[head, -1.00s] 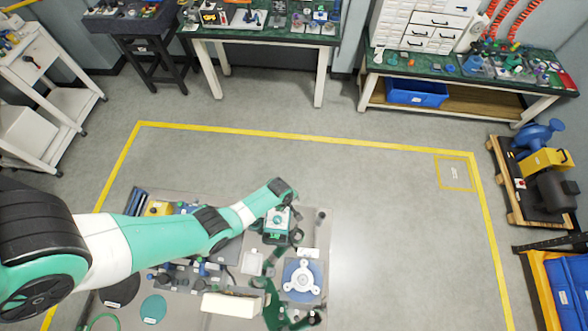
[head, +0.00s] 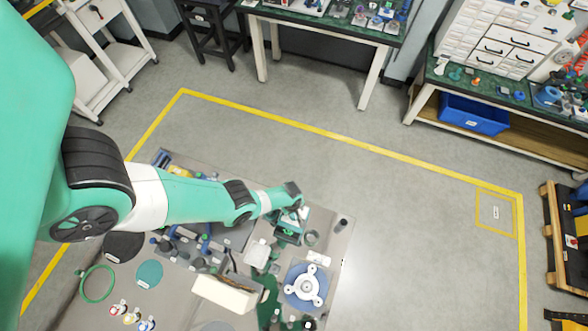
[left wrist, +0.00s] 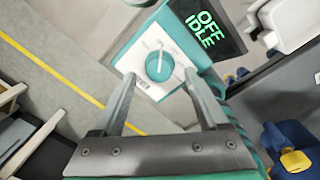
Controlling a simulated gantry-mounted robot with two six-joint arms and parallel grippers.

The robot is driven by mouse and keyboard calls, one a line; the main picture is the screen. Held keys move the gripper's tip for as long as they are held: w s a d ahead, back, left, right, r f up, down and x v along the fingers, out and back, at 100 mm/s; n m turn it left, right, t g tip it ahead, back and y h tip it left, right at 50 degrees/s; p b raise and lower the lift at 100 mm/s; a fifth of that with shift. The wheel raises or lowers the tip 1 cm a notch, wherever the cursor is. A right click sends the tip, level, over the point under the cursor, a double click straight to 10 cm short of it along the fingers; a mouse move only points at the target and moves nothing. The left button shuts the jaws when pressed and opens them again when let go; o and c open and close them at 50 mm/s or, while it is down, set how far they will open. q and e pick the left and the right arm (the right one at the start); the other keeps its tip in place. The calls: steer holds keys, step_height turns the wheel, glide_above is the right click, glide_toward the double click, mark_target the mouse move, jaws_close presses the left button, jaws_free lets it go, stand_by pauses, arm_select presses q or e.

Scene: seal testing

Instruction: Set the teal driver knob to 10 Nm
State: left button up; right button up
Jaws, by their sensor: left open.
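The teal driver knob (left wrist: 159,66) shows in the left wrist view. It is round, with a pale pointer bar across it, on a white dial plate (left wrist: 142,84) on a teal housing. The dial's small markings are too fine to read. A dark display (left wrist: 207,28) beside it reads "OFF" and "IDLE" in green. My left gripper (left wrist: 160,82) is open, its two fingers apart on either side of the knob; I cannot tell if they touch. In the head view my left gripper (head: 294,206) is over the teal driver unit (head: 289,232), largely covering the knob. My right gripper is not in view.
The crowded work table holds a blue round fixture with a white three-armed part (head: 306,286), a cream block (head: 225,293), a teal disc (head: 149,273) and a green ring (head: 97,284). Open floor (head: 400,215) lies to the right.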

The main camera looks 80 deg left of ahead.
mark_target(294, 215)
arm_select(q)
step_height(294, 215, down, 2)
steer(key=shift+w+f+b, duration=0.1)
steer(key=shift+f+b, duration=0.05)
steer(key=shift+b, duration=0.35)
jaws_close()
